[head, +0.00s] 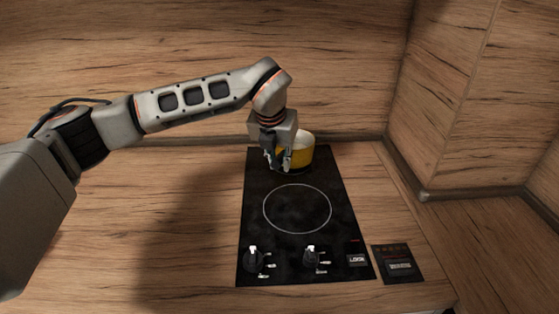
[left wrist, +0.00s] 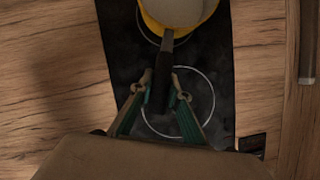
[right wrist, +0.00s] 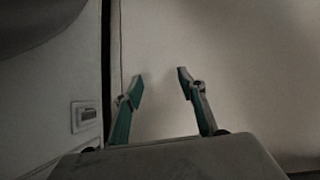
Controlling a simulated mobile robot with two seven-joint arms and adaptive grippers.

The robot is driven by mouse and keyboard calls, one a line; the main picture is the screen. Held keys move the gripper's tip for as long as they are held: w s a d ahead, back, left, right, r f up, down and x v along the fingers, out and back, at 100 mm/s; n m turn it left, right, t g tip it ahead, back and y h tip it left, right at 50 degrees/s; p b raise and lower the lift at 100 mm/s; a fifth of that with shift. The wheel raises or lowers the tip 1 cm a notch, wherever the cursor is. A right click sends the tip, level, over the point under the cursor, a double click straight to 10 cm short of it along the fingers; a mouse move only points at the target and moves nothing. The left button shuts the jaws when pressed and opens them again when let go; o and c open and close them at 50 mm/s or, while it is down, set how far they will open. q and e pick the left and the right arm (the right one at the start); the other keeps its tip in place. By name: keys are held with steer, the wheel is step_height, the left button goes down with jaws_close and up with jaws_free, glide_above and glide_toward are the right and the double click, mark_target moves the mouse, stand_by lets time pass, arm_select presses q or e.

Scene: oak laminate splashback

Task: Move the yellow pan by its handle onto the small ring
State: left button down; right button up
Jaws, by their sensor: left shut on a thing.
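The yellow pan (head: 305,155), pale inside, is at the back of the black hob, partly hidden behind my left gripper (head: 279,164). In the left wrist view the pan (left wrist: 180,14) is cut by the top edge, and its dark handle (left wrist: 161,80) points toward me. My left gripper (left wrist: 160,92) is shut on the handle. A thin ring (head: 297,208) is bare on the front of the hob. Part of another ring (left wrist: 140,28) shows beside the pan at the back. I cannot tell which is smaller, or whether the pan is raised. My right gripper (right wrist: 161,78) is open and empty.
The hob (head: 255,225) has two knobs (head: 253,257) (head: 311,256) along its front. A small dark panel (head: 398,264) lies to its right. Wooden walls stand behind and at the right. The counter left of the hob is clear.

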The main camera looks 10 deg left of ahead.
mark_target(274, 165)
arm_select(q)
steer(key=shift+f, duration=0.3)
stand_by(0.4)
steer(key=c, duration=1.8)
jaws_free()
steer(key=shift+c, duration=0.2)
steer(key=shift+s+f, duration=0.1)
steer(key=shift+f, duration=0.05)
steer(key=shift+s+a, duration=0.15)
steer(key=shift+s, duration=1.5)
steer(key=shift+s+a, duration=0.1)
steer(key=shift+s, duration=1.65)
steer(key=shift+r, duration=0.2)
